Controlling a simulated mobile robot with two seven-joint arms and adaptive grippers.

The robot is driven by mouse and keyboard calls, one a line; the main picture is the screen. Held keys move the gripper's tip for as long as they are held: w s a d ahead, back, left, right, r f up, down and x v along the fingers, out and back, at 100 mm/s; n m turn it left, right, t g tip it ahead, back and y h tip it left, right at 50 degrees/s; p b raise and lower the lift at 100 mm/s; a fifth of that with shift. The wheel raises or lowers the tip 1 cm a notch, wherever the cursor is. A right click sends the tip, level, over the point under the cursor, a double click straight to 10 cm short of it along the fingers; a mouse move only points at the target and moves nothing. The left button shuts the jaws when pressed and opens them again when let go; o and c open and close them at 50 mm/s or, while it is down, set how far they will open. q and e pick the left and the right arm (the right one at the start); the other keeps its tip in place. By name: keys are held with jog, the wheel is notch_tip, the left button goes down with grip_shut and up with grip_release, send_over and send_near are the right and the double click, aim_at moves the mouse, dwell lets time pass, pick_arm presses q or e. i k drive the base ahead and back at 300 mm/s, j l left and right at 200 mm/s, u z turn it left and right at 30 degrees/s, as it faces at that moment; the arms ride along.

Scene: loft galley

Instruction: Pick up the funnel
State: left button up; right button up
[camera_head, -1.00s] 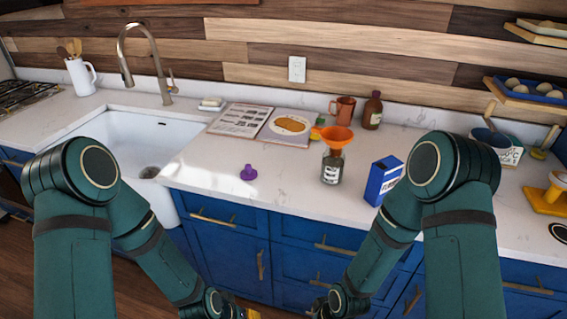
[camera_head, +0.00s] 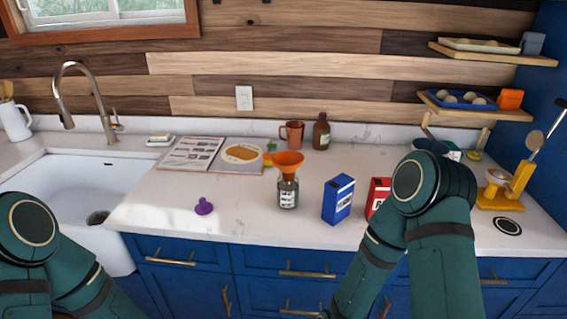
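The orange funnel (camera_head: 288,162) sits upright in the mouth of a small glass jar (camera_head: 288,194) with a dark label, on the white counter near its front edge. My two arms show at the lower left and lower right of the head view.
A blue box (camera_head: 339,199) and a red box (camera_head: 377,196) stand right of the jar. A purple stopper-like thing (camera_head: 204,206) lies left of it. Behind are an open book (camera_head: 212,155), a copper mug (camera_head: 292,134) and a brown bottle (camera_head: 321,132). The sink (camera_head: 62,190) is at left.

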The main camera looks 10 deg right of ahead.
aim_at(288, 162)
jog(key=i+j+z, duration=0.1)
jog(key=i+j, duration=0.15)
jog(key=i+j+z, duration=0.1)
jog(key=j, duration=0.4)
jog(key=i+j+z, duration=0.1)
jog(key=i+j, duration=0.2)
jog(key=j, duration=0.05)
